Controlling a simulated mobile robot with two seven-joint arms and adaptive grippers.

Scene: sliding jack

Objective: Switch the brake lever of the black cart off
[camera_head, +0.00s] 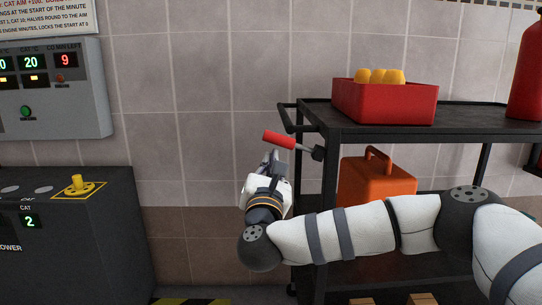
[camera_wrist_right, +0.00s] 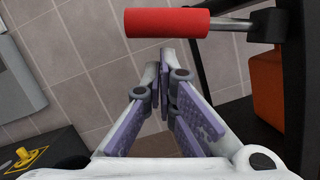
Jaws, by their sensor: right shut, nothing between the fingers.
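The black cart (camera_head: 331,128) stands at the right, against the tiled wall. Its brake lever has a red grip (camera_head: 279,140) on a short metal rod that runs to a dark pivot (camera_head: 318,153) on the cart's near left post. The red grip also shows at the top of the right wrist view (camera_wrist_right: 167,23). My right gripper (camera_head: 271,157) is just below the red grip in the head view. Its fingertips (camera_wrist_right: 166,53) are together and empty, with the grip beyond them. I cannot tell if they touch it. My left gripper is not in view.
A red bin (camera_head: 385,104) with yellow items sits on the cart's top shelf, beside a red cylinder (camera_head: 527,75). An orange case (camera_head: 377,180) is on a lower shelf. A dark console (camera_head: 75,240) and grey wall panel (camera_head: 52,90) stand left.

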